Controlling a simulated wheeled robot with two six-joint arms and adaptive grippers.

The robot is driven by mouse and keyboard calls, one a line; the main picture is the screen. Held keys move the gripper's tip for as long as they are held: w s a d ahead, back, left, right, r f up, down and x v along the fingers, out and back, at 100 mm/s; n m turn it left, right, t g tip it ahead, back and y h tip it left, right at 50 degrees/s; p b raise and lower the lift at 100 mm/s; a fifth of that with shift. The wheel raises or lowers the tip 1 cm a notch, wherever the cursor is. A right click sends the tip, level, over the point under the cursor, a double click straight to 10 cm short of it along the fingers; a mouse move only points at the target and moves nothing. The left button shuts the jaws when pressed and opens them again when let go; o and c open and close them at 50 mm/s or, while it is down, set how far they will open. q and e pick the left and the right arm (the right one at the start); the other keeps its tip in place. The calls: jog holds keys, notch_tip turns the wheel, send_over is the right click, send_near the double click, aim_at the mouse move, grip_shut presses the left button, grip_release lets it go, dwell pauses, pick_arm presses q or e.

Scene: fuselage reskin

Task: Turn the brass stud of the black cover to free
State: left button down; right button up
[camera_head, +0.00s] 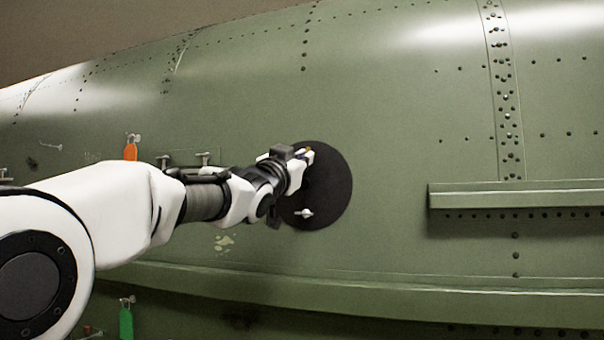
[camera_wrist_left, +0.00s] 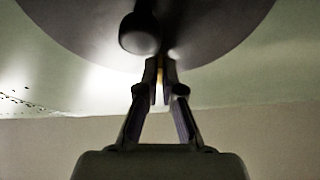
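The round black cover (camera_head: 332,190) lies against the green fuselage skin. It fills the top of the left wrist view (camera_wrist_left: 215,30). My left gripper (camera_head: 306,155) is at the cover's upper part, seen from behind. In the left wrist view its two fingers (camera_wrist_left: 160,72) are close together, with a thin strip of the brass stud (camera_wrist_left: 160,74) between them. A bit of brass also shows at the fingertips in the head view (camera_head: 309,149). The fingers hide most of the stud, so its turn angle cannot be told. My right gripper is in neither view.
A silver wing-shaped fitting (camera_head: 304,213) sits low on the cover. A dark rounded knob (camera_wrist_left: 139,33) is close beside the fingers. A green ledge (camera_head: 515,196) juts out at right. An orange tag (camera_head: 130,149) and a green tag (camera_head: 126,320) hang at left.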

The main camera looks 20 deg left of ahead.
pick_arm(q)
jog(key=shift+s+r+n+y+b, duration=0.1)
jog(key=shift+n+y+b, duration=0.65)
jog(key=shift+n, duration=0.6)
jog(key=shift+r+n+y+b, duration=0.1)
jog(key=shift+n+y+b, duration=0.6)
jog(key=shift+n, duration=0.65)
jog(key=c, duration=1.3)
grip_release()
jog(key=shift+f, duration=0.1)
jog(key=shift+c, duration=0.2)
jog(key=shift+a, duration=0.1)
jog(key=shift+f, duration=0.1)
